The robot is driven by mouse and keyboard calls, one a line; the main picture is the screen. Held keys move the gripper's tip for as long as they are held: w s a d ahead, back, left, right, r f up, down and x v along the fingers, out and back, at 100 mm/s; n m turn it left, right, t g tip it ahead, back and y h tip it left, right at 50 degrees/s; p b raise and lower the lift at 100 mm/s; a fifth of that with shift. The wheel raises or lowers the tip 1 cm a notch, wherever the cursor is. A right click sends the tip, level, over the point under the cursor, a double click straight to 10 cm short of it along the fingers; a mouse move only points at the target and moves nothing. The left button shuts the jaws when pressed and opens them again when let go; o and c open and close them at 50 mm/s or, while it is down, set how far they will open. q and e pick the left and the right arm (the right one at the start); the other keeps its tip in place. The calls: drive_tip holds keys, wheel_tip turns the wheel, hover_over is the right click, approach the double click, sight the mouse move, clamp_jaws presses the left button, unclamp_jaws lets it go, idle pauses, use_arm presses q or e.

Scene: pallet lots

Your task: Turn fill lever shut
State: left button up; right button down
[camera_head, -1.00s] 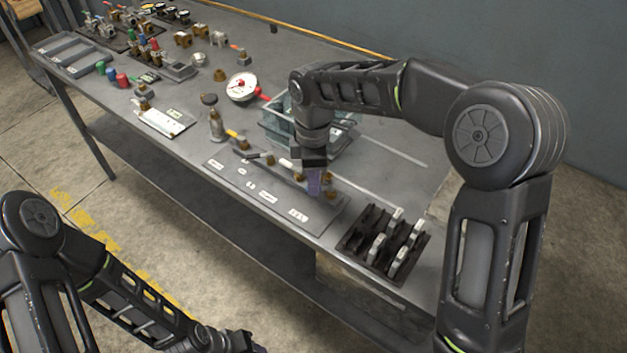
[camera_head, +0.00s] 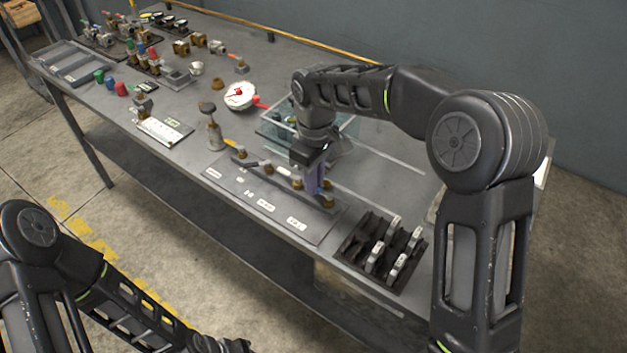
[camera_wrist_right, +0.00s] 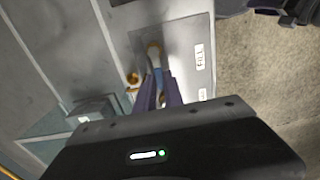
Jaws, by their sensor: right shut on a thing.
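The fill lever (camera_wrist_right: 155,62) is a slim blue-grey handle with a brass end, lying beside a white label reading FILL (camera_wrist_right: 199,56) in the right wrist view. My right gripper (camera_wrist_right: 160,92) is shut on it, with its two purple fingers pointing down along its sides. In the head view my right gripper (camera_head: 317,183) is at the right end of the grey valve panel (camera_head: 243,206), and its fingers hide most of the lever there. My left gripper (camera_head: 236,346) shows only in part at the bottom edge, and its jaws cannot be made out.
A dark rack (camera_head: 382,252) with several light pieces stands right of the panel. A clear bin (camera_head: 272,128) is behind my right gripper. Bare tabletop lies behind the rack.

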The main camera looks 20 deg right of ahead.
drive_tip(key=shift+w, duration=0.1)
idle(0.3)
drive_tip(key=c, duration=1.5)
unclamp_jaws()
drive_tip(key=shift+o, duration=0.2)
